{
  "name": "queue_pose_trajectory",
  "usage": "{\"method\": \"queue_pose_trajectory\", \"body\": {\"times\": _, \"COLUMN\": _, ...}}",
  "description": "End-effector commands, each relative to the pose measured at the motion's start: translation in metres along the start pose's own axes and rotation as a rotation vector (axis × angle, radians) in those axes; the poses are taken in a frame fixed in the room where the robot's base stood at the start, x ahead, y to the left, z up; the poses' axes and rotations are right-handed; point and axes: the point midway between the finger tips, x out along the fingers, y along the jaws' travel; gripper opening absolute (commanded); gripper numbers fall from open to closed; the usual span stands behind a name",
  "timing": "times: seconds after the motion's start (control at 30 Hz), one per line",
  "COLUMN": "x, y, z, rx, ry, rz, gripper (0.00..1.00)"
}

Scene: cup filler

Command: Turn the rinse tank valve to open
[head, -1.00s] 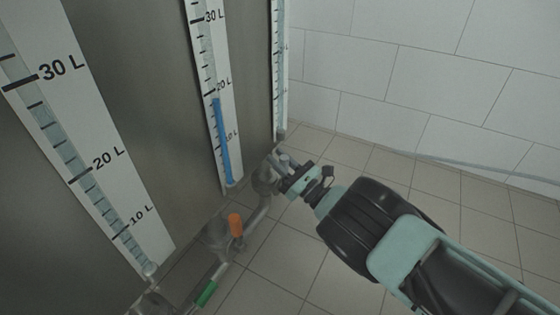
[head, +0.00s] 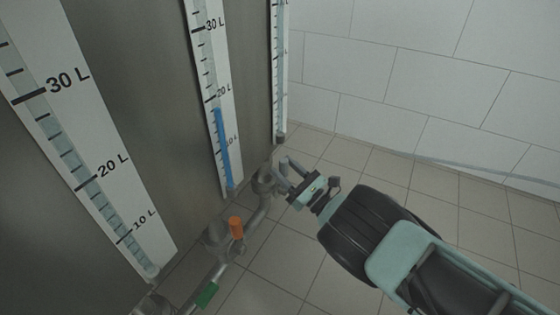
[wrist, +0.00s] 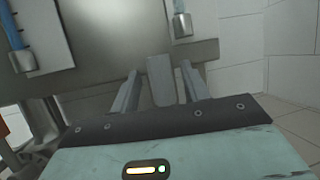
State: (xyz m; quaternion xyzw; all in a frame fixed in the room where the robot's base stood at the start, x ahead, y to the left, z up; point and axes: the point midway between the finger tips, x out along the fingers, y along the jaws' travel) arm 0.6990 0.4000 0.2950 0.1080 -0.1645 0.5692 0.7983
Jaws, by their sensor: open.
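Pipe valves stand low along the front of the steel tanks in the head view. The nearest has a green handle (head: 207,295) and the middle one an orange handle (head: 236,228). The farthest valve (head: 263,181) is grey, next to my gripper (head: 281,176). No label shows which valve is the rinse tank's. My gripper is open, its two fingers spread by the farthest valve. In the wrist view a grey upright piece (wrist: 160,80) shows between the fingers. It may be that valve's handle; I cannot tell whether the fingers touch it.
Tanks carry litre gauges; the middle gauge (head: 221,135) has a blue column, and the near gauge (head: 105,190) looks pale. A tiled wall (head: 410,75) stands behind. The tiled floor (head: 340,165) right of the valves is clear apart from my arm.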

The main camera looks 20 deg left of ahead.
Motion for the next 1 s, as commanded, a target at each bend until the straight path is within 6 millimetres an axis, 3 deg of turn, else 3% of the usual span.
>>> {"method": "queue_pose_trajectory", "body": {"times": 0.3, "x": -0.066, "y": 0.0, "z": 0.003, "rx": 0.0, "ry": 0.005, "rz": -0.001, "gripper": 0.46}}
{"method": "queue_pose_trajectory", "body": {"times": 0.43, "x": -0.084, "y": 0.0, "z": 0.002, "rx": 0.0, "ry": 0.003, "rz": 0.0, "gripper": 0.46}}
{"method": "queue_pose_trajectory", "body": {"times": 0.6, "x": -0.095, "y": 0.0, "z": 0.001, "rx": 0.0, "ry": 0.001, "rz": 0.0, "gripper": 0.46}}
{"method": "queue_pose_trajectory", "body": {"times": 1.0, "x": -0.096, "y": 0.0, "z": 0.0, "rx": 0.0, "ry": 0.001, "rz": 0.001, "gripper": 0.46}}
